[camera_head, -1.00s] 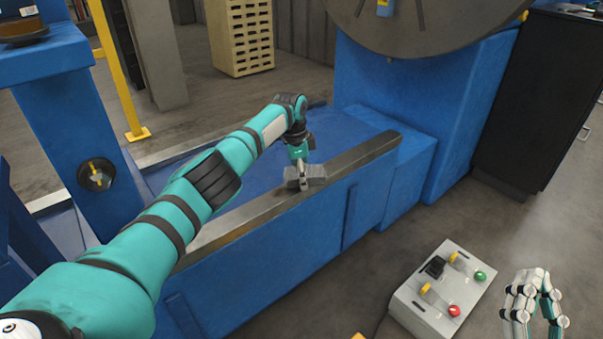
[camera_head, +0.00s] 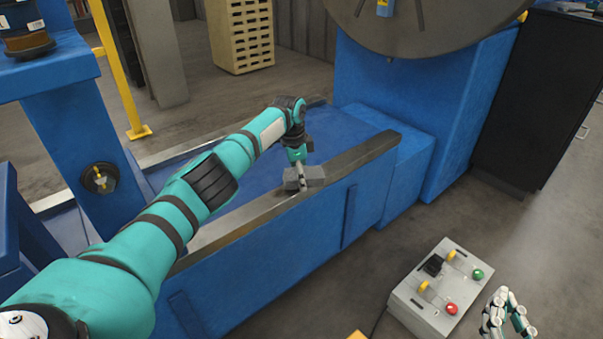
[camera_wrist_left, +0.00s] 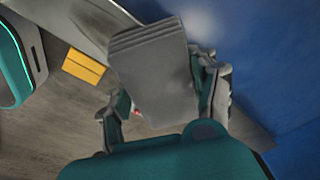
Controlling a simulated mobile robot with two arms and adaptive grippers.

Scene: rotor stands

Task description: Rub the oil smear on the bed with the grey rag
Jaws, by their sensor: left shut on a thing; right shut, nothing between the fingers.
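The grey rag (camera_head: 313,178) is a folded pad lying on the metal rail along the top of the blue bed (camera_head: 270,262). My left gripper (camera_head: 301,177) is shut on the rag from above and holds it at the rail. In the left wrist view the rag (camera_wrist_left: 158,75) shows large, as stacked grey layers between the fingers. I cannot make out the oil smear; the rag and gripper cover part of the rail (camera_head: 362,152). My right gripper (camera_head: 508,306) is shut and empty at the lower right, well away from the bed.
A grey control box (camera_head: 436,285) with green and red buttons stands in front of the bed. A large round plate (camera_head: 420,25) rises behind the rail's right end. A dark cabinet (camera_head: 530,100) stands at right. A yellow post (camera_head: 119,65) stands at back left.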

